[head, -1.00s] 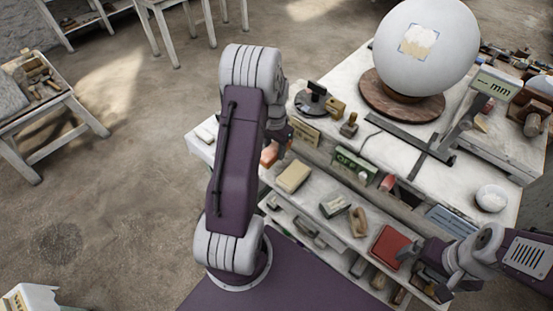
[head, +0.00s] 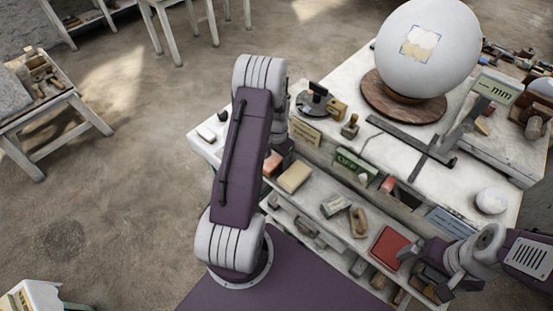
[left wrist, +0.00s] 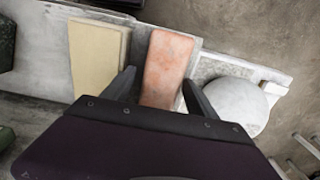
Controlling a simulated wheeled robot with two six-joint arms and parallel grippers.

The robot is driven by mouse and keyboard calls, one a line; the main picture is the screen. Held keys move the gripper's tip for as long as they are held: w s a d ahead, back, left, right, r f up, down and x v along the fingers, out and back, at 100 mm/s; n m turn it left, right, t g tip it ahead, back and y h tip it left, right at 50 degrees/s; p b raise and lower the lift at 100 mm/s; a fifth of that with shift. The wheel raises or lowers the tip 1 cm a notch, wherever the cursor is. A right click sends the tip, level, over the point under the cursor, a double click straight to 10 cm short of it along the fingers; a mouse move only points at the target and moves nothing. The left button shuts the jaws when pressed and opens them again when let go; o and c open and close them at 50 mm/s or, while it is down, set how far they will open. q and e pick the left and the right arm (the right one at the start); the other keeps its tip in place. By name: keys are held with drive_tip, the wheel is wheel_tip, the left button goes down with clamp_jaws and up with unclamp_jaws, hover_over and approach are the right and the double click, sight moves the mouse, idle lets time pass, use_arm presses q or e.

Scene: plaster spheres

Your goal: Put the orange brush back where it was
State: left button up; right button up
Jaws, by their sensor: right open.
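An orange-pink block (head: 271,163), which may be the orange brush, lies at the left part of the shelf below the tabletop. No bristles show. In the left wrist view the block (left wrist: 168,68) lies beside a cream block, its near end between my fingers. My left gripper (left wrist: 158,82) is open, with one finger on each side of the block; a gap shows on the left side and the right fingertip is close to it. In the head view my left arm partly hides this spot. My right gripper (head: 428,272) is open near a red box (head: 391,248).
The cream block (head: 294,178) is just right of the orange one; it also shows in the left wrist view (left wrist: 97,55). A green box (head: 355,165), a wooden brush (head: 358,222) and a large white sphere (head: 425,70) stand further right. A pale round thing (left wrist: 238,102) is right of my fingers.

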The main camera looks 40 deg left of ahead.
sight(277, 157)
use_arm(q)
drive_tip(key=shift+r, duration=0.55)
wheel_tip(277, 157, up, 11)
drive_tip(key=b, duration=0.2)
drive_tip(key=s+d+f+b, duration=0.1)
drive_tip(key=s+d, duration=0.5)
drive_tip(key=d, duration=0.2)
drive_tip(key=s+d+f+n+t+b, duration=0.1)
drive_tip(key=s+d+f+b, duration=0.1)
drive_tip(key=s+d, duration=0.4)
drive_tip(key=shift+s+d+f, duration=0.15)
drive_tip(key=shift+s+d, duration=0.1)
drive_tip(key=shift+d, duration=1.2)
